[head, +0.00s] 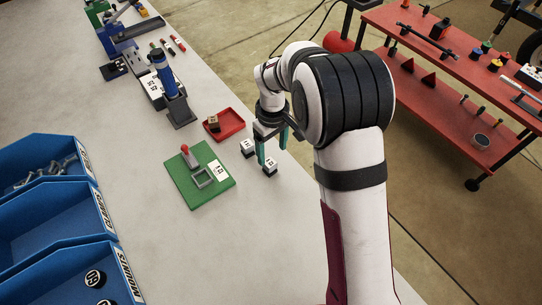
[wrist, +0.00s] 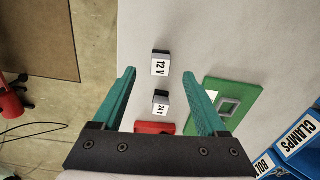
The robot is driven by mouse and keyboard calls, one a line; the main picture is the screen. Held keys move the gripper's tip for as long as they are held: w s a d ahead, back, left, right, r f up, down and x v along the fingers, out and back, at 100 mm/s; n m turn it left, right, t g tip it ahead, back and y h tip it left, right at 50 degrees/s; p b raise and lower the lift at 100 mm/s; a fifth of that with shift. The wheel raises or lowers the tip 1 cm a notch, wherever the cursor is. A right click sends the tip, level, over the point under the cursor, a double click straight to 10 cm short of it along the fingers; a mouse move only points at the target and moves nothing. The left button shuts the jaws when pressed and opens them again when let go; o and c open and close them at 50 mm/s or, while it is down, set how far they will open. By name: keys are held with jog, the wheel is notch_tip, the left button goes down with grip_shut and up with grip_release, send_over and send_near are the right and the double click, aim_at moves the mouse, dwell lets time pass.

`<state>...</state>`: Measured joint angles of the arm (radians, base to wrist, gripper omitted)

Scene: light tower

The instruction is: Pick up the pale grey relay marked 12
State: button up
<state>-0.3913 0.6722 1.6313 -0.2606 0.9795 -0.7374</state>
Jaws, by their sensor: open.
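The relay marked 12 V (wrist: 160,67) has a pale, labelled face and a dark end. It stands on the grey table, and it also shows in the head view (head: 270,165). A similar relay marked 24 V (wrist: 160,104) stands apart from it, nearer the red tray; it shows in the head view too (head: 247,148). My gripper (head: 272,150) has teal fingers and is open and empty. In the wrist view my gripper (wrist: 158,74) has the 12 V relay between and slightly beyond its fingertips, and the 24 V relay further back between the fingers. Neither relay appears touched.
A green board (head: 202,191) with a grey square socket and red-tipped lever lies left of the relays. A red tray (head: 236,126) holding a brown block is behind them. Blue bins (head: 55,215) stand at left. The table's right edge is close to the relays.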

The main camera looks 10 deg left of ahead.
aim_at(270, 162)
jog(key=f, duration=0.7)
jog(key=shift+w+a, duration=0.2)
jog(key=shift+a, duration=0.15)
grip_shut()
